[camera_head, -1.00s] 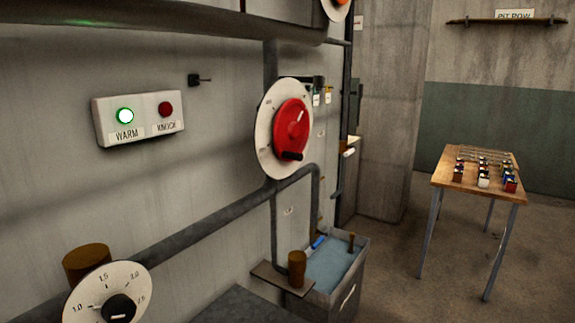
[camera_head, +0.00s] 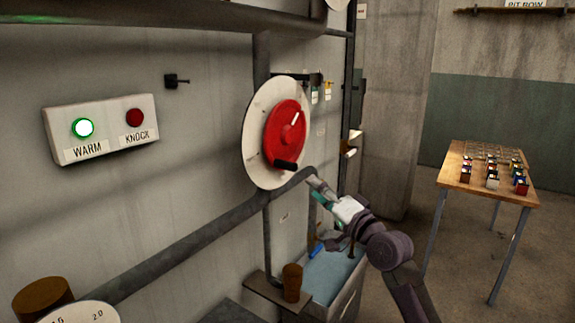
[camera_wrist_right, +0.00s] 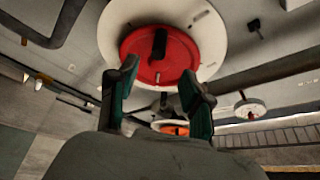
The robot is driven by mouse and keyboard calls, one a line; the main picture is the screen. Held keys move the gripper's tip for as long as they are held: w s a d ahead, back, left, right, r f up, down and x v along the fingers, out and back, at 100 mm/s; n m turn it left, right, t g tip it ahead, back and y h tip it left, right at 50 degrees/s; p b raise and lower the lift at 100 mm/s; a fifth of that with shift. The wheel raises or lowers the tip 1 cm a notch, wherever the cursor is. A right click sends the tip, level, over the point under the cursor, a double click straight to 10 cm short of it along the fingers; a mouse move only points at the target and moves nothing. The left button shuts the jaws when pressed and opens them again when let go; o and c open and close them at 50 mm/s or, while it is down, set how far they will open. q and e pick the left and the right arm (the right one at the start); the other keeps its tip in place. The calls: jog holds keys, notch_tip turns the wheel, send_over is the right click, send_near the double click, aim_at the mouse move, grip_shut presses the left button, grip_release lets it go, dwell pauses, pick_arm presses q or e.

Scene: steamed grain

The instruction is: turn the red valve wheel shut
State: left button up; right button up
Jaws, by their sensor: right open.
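The red valve wheel (camera_head: 285,134) sits on a round white dial plate (camera_head: 256,150) on the wall pipe. It has a white pointer mark near its top and a black handle knob (camera_head: 285,165) at its lower edge. My right gripper (camera_head: 314,180) is just below and to the right of the wheel, apart from it in the head view. In the right wrist view the gripper (camera_wrist_right: 160,80) is open, its two dark green fingers pointing at the wheel (camera_wrist_right: 160,55), with the black knob showing between and beyond them. Nothing is between the fingers. My left gripper is not in view.
A grey pipe (camera_head: 200,243) runs along the wall under the wheel. A panel (camera_head: 100,130) shows a lit WARM lamp and a dark red KNOCK lamp. A brown cup (camera_head: 292,282) stands on a small shelf near a water basin (camera_head: 335,275). A wooden table (camera_head: 455,175) stands at right.

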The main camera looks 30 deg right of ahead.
aim_at(294, 171)
jog(key=p+x, duration=0.2)
jog(key=x, duration=1)
jog(key=shift+w+f, duration=0.1)
jog(key=shift+w, duration=0.1)
grip_shut()
